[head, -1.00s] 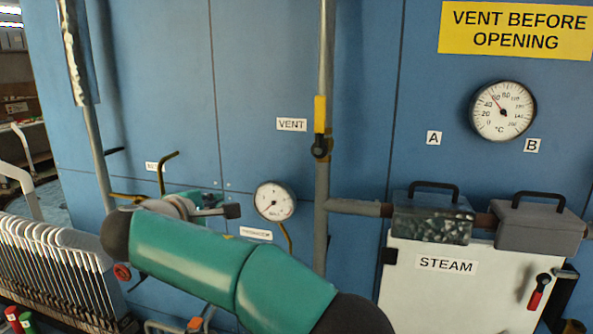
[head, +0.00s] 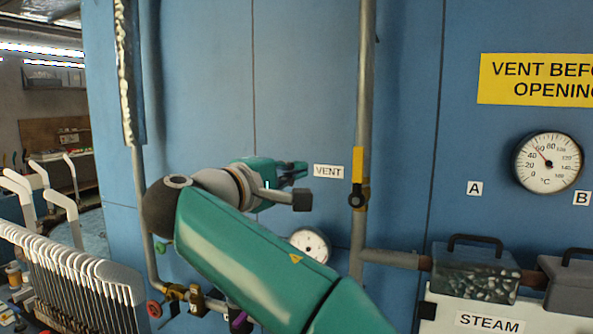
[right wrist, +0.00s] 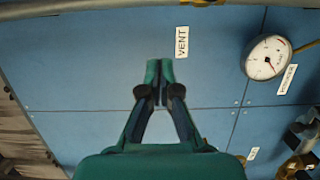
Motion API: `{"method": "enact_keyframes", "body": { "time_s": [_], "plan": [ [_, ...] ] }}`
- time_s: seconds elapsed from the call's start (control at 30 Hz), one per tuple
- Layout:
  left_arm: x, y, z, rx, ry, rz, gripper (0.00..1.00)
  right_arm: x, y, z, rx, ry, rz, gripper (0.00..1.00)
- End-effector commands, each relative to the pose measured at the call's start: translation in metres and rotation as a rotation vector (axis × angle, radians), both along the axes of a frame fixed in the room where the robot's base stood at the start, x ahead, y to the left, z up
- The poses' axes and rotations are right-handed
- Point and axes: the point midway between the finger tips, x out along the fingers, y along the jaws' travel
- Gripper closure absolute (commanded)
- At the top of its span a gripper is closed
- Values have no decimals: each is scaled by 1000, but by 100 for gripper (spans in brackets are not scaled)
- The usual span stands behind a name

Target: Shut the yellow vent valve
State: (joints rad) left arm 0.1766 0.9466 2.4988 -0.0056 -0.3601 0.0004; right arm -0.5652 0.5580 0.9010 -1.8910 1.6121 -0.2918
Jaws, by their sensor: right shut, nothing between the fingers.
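The yellow vent valve (head: 359,165) is a lever on a vertical grey pipe (head: 366,70). It points straight up along the pipe from a dark pivot (head: 358,197). The VENT label (head: 328,171) is just left of it. My right gripper (head: 303,168) is shut and empty, left of the label and apart from the lever. In the right wrist view the shut fingertips (right wrist: 160,72) are in front of the blue panel, near the VENT label (right wrist: 182,42). The lever is not clearly visible there. My left gripper is not in view.
A small gauge (head: 311,243) sits below, partly hidden by my right arm. A steam cover with dark handled blocks (head: 474,276) is at lower right. Brass valves (head: 195,298) and a white rack (head: 75,265) are at lower left. The panel above my gripper is clear.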

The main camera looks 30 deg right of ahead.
Motion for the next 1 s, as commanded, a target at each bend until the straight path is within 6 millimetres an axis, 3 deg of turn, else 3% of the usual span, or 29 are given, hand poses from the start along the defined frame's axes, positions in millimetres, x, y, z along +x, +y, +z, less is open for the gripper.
{"method": "enact_keyframes", "body": {
  "time_s": [0.4,0.63,1.0],
  "plan": [
    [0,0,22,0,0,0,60,35,-77,2,1,0,-2,100],
    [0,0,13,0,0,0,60,12,-92,0,1,0,1,100],
    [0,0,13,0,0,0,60,6,-97,0,1,0,2,100]
  ]
}}
